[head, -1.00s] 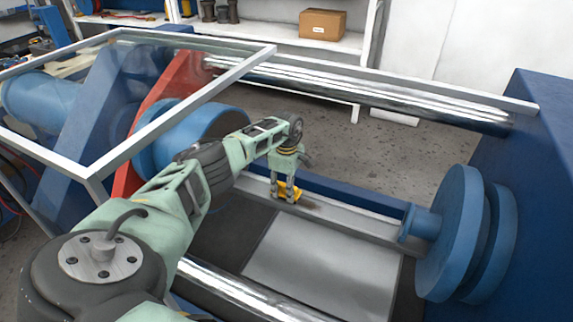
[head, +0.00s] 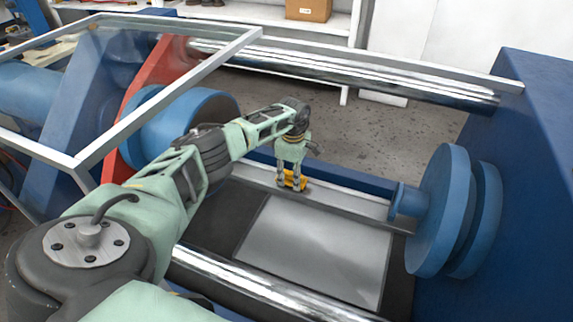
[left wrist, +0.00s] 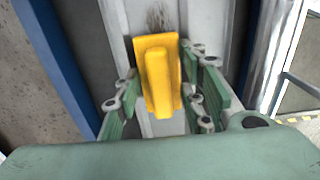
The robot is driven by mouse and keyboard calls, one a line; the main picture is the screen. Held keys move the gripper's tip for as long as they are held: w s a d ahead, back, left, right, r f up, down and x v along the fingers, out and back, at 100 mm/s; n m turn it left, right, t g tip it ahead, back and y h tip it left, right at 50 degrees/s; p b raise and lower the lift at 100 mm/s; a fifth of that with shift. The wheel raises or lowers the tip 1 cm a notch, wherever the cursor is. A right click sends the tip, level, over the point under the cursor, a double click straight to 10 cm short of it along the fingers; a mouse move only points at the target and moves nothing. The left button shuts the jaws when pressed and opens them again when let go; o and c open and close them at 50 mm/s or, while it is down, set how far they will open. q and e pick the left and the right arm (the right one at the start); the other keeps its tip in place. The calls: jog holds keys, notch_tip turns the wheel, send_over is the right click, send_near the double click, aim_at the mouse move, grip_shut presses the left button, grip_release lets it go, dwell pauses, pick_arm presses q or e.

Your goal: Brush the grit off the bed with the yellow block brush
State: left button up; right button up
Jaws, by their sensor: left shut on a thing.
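The yellow block brush (head: 294,182) is between the fingers of my left gripper (head: 291,178), at the pale grey bed strip (head: 345,205). In the left wrist view the brush (left wrist: 158,75) shows its raised handle, with green finger pads (left wrist: 160,95) on both sides. I cannot tell whether its underside touches the bed (left wrist: 200,20). A dark patch of grit (left wrist: 158,18) lies on the bed just beyond the brush. Any grit under the brush is hidden. My right gripper is not seen.
A blue round flange (head: 440,212) stands at the right end of the bed. A shiny bar (head: 350,75) runs behind, and another (head: 260,285) in front. A framed clear guard (head: 165,90) is at the left. A grey plate (head: 315,245) lies in front of the bed.

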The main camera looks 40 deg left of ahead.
aim_at(305, 183)
pick_arm(q)
jog(key=shift+w+d, duration=0.2)
jog(key=shift+d, duration=0.5)
jog(key=shift+w+d, duration=0.25)
jog(key=shift+d, duration=0.4)
jog(key=shift+w+d, duration=0.2)
jog(key=shift+d, duration=0.5)
jog(key=shift+w+d+b, duration=0.25)
jog(key=shift+d, duration=0.55)
jog(key=shift+w+d+b, duration=0.2)
jog(key=shift+w+d, duration=0.1)
jog(key=shift+d, duration=0.55)
jog(key=shift+w+d+b, duration=0.25)
jog(key=shift+d, duration=0.55)
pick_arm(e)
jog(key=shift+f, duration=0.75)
